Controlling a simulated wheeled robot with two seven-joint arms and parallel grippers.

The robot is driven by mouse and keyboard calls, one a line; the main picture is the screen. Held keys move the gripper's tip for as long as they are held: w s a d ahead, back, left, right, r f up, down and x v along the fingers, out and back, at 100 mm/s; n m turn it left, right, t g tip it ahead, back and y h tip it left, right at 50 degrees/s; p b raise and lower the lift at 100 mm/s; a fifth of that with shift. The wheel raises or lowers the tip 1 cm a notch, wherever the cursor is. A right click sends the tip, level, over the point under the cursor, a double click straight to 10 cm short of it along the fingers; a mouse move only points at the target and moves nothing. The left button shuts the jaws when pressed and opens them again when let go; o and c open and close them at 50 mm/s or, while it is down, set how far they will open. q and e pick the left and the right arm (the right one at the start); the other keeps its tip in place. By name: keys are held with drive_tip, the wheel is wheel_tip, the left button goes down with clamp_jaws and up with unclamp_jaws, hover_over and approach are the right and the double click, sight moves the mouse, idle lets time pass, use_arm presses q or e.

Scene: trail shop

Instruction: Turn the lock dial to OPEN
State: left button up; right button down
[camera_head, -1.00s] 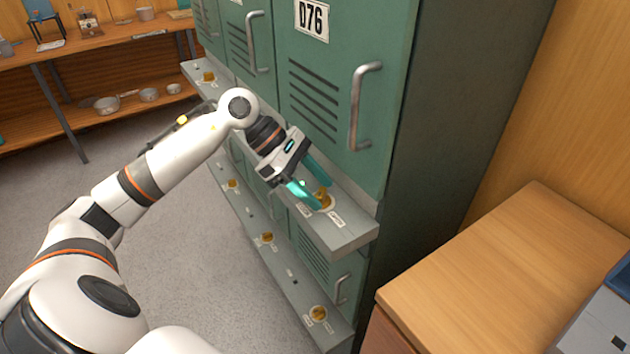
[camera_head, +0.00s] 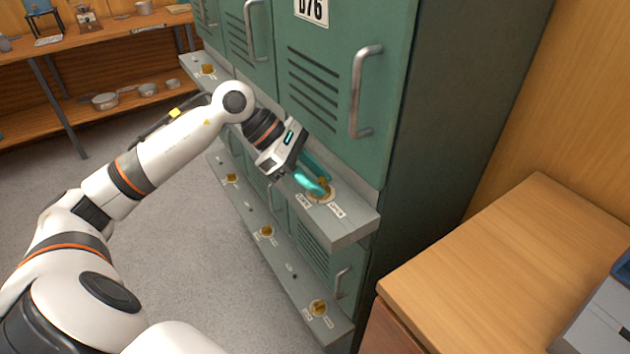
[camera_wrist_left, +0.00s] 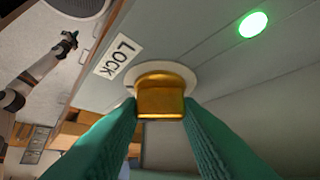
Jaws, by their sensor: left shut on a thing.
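The lock dial is a brass-coloured knob on a pale round base, on the grey ledge below the green locker door (camera_head: 320,95). In the left wrist view the dial (camera_wrist_left: 160,98) sits between the two green fingers, with a LOCK label (camera_wrist_left: 118,56) beside it. My left gripper (camera_head: 323,187) is shut on the dial and hides most of it in the head view. Two small labels flank the dial there, too small to read. A green light (camera_wrist_left: 253,24) glows on the ledge.
The ledge (camera_head: 350,228) juts out from the lockers. A lower ledge (camera_head: 285,275) carries more brass dials. A wooden counter (camera_head: 510,250) stands at the right. Shelves with pans (camera_head: 105,102) are at the back left. The grey floor between is clear.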

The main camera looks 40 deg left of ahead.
use_arm(q)
drive_tip(key=n+t+y+b, duration=0.1)
drive_tip(key=n+b, duration=0.1)
drive_tip(key=n+t+b, duration=0.1)
drive_tip(key=n+b, duration=0.1)
drive_tip(key=b, duration=0.1)
drive_tip(key=shift+s+d+f+t+y, duration=0.1)
drive_tip(key=shift+s+f+t+y, duration=0.1)
drive_tip(key=shift+t+y, duration=0.2)
drive_tip(key=n, duration=0.1)
drive_tip(key=n+t+y+b, duration=0.1)
drive_tip(key=shift+d+r+n+b, duration=0.1)
drive_tip(key=shift+r+n+b, duration=0.1)
drive_tip(key=shift+n+b, duration=0.1)
drive_tip(key=shift+s+d+r+n+t+y, duration=0.1)
drive_tip(key=shift+n+t+y, duration=0.5)
drive_tip(key=shift+n+y, duration=0.55)
drive_tip(key=shift+n, duration=0.25)
drive_tip(key=o, duration=1)
drive_tip(key=shift+s+b, duration=0.1)
drive_tip(key=shift+b, duration=0.25)
